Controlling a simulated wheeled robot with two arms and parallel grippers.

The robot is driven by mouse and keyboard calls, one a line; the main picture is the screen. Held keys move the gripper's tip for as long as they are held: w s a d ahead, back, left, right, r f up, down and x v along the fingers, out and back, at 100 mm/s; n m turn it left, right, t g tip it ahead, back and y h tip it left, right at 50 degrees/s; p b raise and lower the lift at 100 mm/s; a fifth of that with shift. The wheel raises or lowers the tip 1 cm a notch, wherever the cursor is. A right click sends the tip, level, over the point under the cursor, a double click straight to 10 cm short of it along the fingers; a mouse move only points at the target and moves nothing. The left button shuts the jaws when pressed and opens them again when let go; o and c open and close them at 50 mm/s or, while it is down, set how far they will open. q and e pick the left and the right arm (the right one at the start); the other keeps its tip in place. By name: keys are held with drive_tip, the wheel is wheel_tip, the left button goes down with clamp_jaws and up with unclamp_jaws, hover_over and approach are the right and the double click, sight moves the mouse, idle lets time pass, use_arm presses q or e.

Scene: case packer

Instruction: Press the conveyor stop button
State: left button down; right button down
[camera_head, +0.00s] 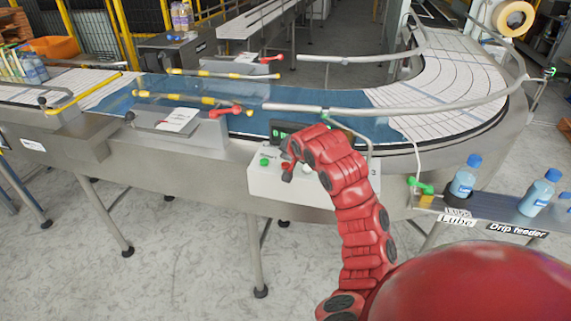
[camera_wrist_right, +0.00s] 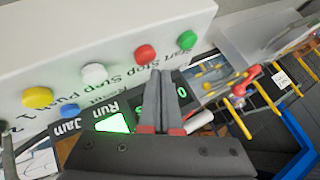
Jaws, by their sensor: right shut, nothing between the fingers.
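The red stop button (camera_wrist_right: 145,54) is on a white control panel (camera_wrist_right: 60,40), between a green button (camera_wrist_right: 186,36) and a white button (camera_wrist_right: 94,74). In the head view the red button (camera_head: 286,165) shows on the white box (camera_head: 262,182) at the conveyor's front. My right gripper (camera_wrist_right: 167,80) is shut and empty. Its fingertips are close to the red button, but I cannot tell whether they touch it. In the head view my right gripper (camera_head: 287,172) is at the box front and partly covers the panel. My left gripper is not in view.
A yellow button (camera_wrist_right: 38,97) is further along the panel. A lit green display (camera_wrist_right: 112,122) shows beside the gripper. The curved conveyor (camera_head: 450,95) lies behind the box. A drip feeder shelf (camera_head: 490,208) with blue-capped bottles (camera_head: 465,177) stands to the right.

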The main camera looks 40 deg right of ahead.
sight(286, 167)
drive_tip(key=shift+f+b, duration=0.45)
drive_tip(key=shift+f+b, duration=0.3)
drive_tip(key=shift+f, duration=0.2)
idle(0.9)
drive_tip(key=shift+r, duration=0.95)
drive_tip(key=shift+r, duration=2.5)
